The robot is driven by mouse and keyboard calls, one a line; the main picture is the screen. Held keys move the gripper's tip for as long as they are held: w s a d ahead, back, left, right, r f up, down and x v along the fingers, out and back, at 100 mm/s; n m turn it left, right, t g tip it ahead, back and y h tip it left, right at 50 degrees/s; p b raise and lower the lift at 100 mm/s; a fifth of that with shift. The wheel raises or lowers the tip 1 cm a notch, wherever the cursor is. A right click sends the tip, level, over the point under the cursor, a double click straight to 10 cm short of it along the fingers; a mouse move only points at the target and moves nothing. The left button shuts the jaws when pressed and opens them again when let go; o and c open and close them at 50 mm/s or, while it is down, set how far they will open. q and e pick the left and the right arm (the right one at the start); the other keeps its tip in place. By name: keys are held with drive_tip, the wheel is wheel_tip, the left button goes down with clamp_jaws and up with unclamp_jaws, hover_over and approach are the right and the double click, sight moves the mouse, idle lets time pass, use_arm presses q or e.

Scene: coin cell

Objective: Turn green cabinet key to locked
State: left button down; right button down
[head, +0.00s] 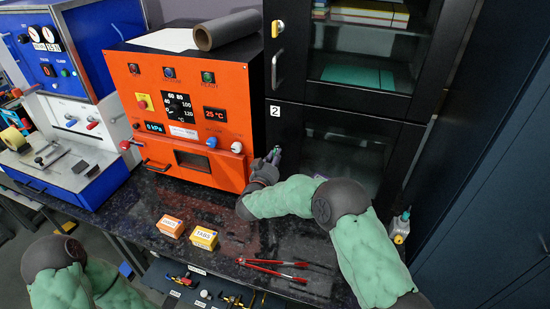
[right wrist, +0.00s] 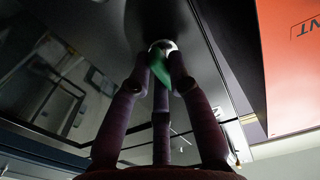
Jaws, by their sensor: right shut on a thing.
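The green key (right wrist: 158,72) shows in the right wrist view between my fingers, in front of a round silver lock (right wrist: 166,45) on the dark cabinet door. My right gripper (head: 273,158) is at the lower cabinet door (head: 335,150), just right of the orange oven, and is shut on the key. The fingers also show in the right wrist view (right wrist: 160,85). They hide part of the key, and I cannot tell its turn angle. My left arm enters at the lower left of the head view; its gripper is out of view.
The orange oven (head: 215,100) stands close left of my right gripper. Another lock with a yellow key (head: 278,28) is on the upper door, above a handle (head: 274,72). Two small boxes (head: 204,237) and red tweezers (head: 275,268) lie on the dark counter.

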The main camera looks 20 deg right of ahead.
drive_tip(key=shift+f, duration=0.1)
drive_tip(key=c, duration=1.1)
unclamp_jaws()
drive_tip(key=shift+c, duration=0.2)
drive_tip(key=v, duration=1.2)
